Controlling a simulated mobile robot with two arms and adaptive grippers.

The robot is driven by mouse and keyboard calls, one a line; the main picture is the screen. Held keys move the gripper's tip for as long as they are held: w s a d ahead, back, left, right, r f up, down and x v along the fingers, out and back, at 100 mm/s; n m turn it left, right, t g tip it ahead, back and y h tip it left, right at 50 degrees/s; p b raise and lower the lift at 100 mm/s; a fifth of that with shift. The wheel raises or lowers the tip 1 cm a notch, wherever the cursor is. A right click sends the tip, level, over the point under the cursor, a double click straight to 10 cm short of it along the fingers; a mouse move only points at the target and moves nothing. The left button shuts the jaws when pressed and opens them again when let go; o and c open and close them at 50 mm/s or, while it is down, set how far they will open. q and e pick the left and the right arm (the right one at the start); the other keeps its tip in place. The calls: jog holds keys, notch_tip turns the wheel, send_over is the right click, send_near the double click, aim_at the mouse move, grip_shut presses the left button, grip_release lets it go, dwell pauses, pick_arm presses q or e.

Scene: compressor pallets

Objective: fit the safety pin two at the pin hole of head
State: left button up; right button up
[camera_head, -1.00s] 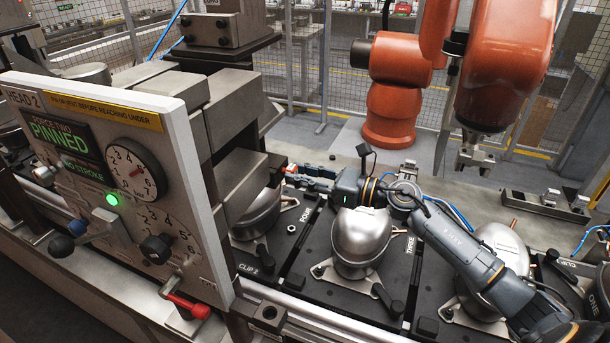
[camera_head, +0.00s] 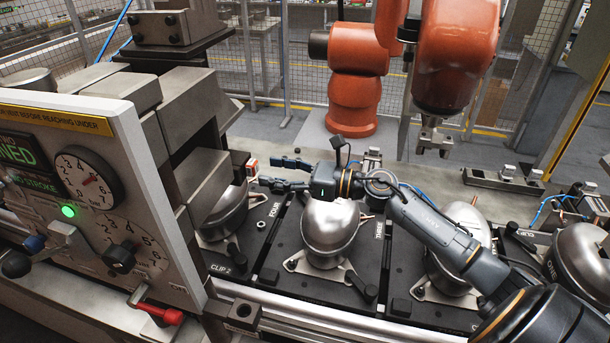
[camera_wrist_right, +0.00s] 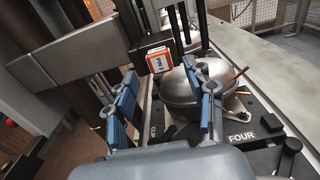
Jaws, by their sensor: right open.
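Safety pin two shows its orange-and-white block marked PIN 2 in the right wrist view (camera_wrist_right: 160,61) and as a small orange block (camera_head: 251,167) in the head view. My left gripper is not in view.
A silver compressor (camera_head: 218,212) stands under the head at station FOUR; another (camera_head: 330,232) is below my right wrist. The head's panel (camera_head: 70,190) has a green lamp and a red-handled lever (camera_head: 160,313). An orange robot arm (camera_head: 455,55) hangs at the back.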

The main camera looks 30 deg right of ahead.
jog(key=v, duration=0.9)
jog(key=shift+r, duration=0.1)
